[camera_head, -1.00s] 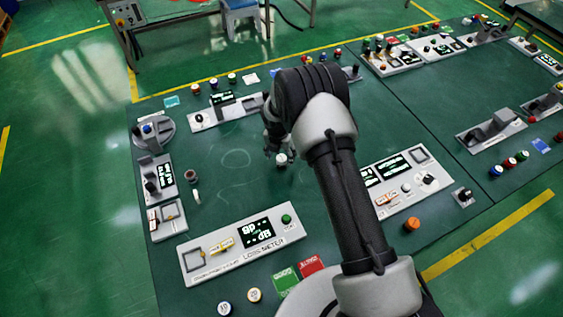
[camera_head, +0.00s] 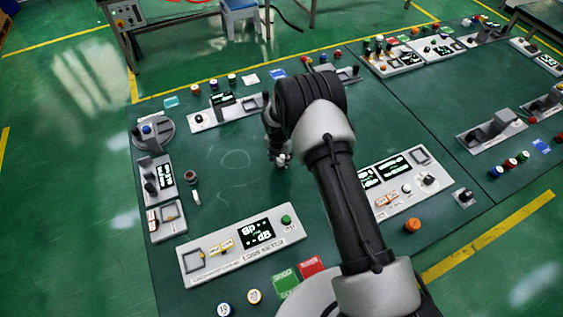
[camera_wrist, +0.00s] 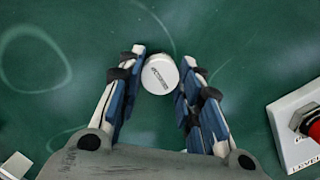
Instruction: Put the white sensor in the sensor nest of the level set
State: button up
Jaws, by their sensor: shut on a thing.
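The white sensor (camera_wrist: 160,74) is a small round white piece with dark print on its top. It sits between the fingertips of my gripper (camera_wrist: 158,82) in the wrist view, and the gripper is shut on it. In the head view my gripper (camera_head: 278,157) points down at the mat, with the white sensor (camera_head: 284,160) at its tips. A white panel (camera_wrist: 300,158) printed LEVEL, with a red knob, shows at the right edge of the wrist view. Its nest is not in that view. I cannot tell for certain which panel it is in the head view.
A loss meter panel (camera_head: 205,275) with a square frame lies in front. Another panel (camera_head: 440,186) with two displays and a square frame lies right, partly behind my arm. Small panels (camera_head: 148,202) line the left edge. The mat (camera_head: 225,185) around the gripper is mostly clear.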

aim_at(282, 159)
jog(key=c, duration=0.4)
notch_tip(282, 159, up, 20)
jog(key=p, duration=0.2)
dwell(0.3)
